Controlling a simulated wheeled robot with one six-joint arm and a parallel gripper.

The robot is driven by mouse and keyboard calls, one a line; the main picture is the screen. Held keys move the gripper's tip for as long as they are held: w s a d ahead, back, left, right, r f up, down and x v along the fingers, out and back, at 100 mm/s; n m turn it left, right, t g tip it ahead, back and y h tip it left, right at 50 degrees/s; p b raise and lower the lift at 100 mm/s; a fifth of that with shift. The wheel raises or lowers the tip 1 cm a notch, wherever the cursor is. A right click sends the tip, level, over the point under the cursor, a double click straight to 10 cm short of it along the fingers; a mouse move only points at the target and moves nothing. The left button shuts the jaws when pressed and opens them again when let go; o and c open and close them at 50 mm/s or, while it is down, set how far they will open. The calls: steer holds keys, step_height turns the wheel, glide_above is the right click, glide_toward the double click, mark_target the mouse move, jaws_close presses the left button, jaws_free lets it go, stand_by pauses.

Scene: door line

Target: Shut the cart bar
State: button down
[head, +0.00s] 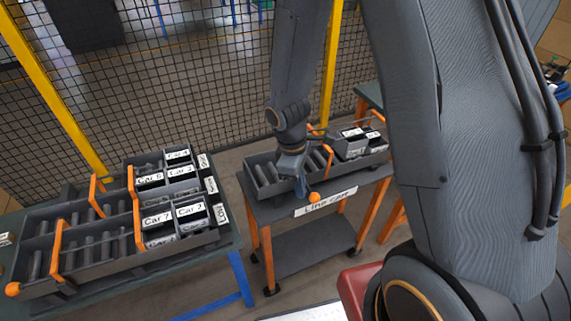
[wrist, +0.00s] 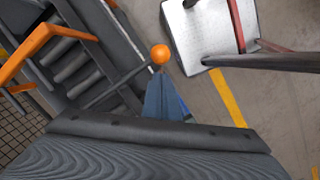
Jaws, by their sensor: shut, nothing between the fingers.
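The line cart (head: 325,196) stands right of centre in the head view, with a grey roller tray (head: 262,185) on top. A dark bar with an orange ball knob (head: 314,197) sticks out past the tray's front edge. In the wrist view the bar (wrist: 120,87) runs from the tray's rollers to the orange knob (wrist: 160,54). My gripper (head: 301,192) is beside the knob, just left of it in the head view. In the wrist view its blue fingers (wrist: 163,85) are shut and empty, tips close to the knob. I cannot tell whether they touch.
Orange hoops (wrist: 35,55) stand over the cart's tray, and labelled grey bins (head: 350,147) sit at its right end. A table (head: 205,255) with a similar roller rack stands left. A mesh fence with yellow posts (head: 62,92) is behind. A red object (head: 354,288) is near my base.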

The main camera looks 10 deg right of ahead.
steer(key=shift+s+d+n, duration=0.15)
steer(key=shift+d+n, duration=0.35)
steer(key=shift+n, duration=0.3)
steer(key=w+a+r, duration=0.2)
steer(key=a+r, duration=0.3)
steer(key=r, duration=0.6)
steer(key=s+d+m+t+y+b, duration=0.1)
steer(key=s+d+m+b, duration=0.4)
steer(key=m, duration=0.8)
steer(key=shift+s+d+f+m+t+b, duration=0.35)
steer(key=shift+s+d+t, duration=0.2)
steer(key=shift+d, duration=0.95)
stand_by(0.4)
